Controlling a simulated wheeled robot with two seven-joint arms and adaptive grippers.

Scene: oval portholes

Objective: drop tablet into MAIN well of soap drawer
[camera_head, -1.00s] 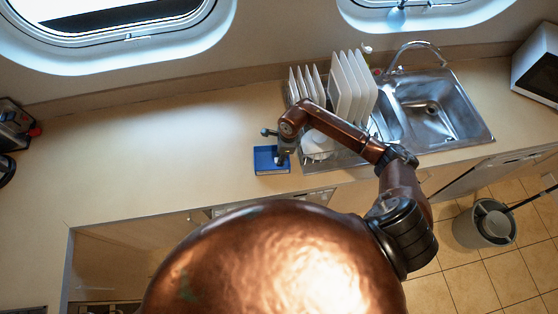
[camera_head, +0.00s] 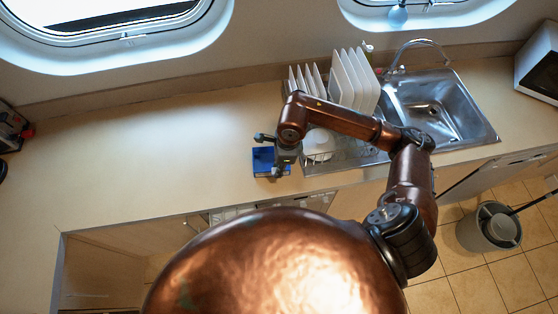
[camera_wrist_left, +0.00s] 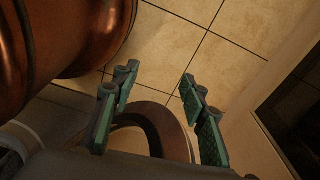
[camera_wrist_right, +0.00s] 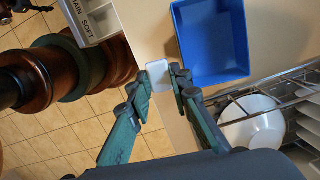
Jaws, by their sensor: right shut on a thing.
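A small white tablet (camera_wrist_right: 158,76) is pinched between the fingertips of my right gripper (camera_wrist_right: 160,84) in the right wrist view. In the head view my right gripper (camera_head: 279,170) is over the front right part of the blue tray; the tablet cannot be made out there. The soap drawer (camera_wrist_right: 96,20) shows at the top left of the right wrist view, pale, with the words MAIN and SOFT beside its wells. It is apart from the tablet. In the left wrist view my left gripper (camera_wrist_left: 158,88) is open and empty above the tiled floor.
The blue tray (camera_wrist_right: 212,42) lies on the counter beside the dish rack (camera_head: 345,150), which holds white plates and a bowl (camera_wrist_right: 252,122). The sink (camera_head: 436,108) is farther right. The counter (camera_head: 150,130) left of the tray is clear. A grey bucket (camera_head: 489,228) stands on the floor.

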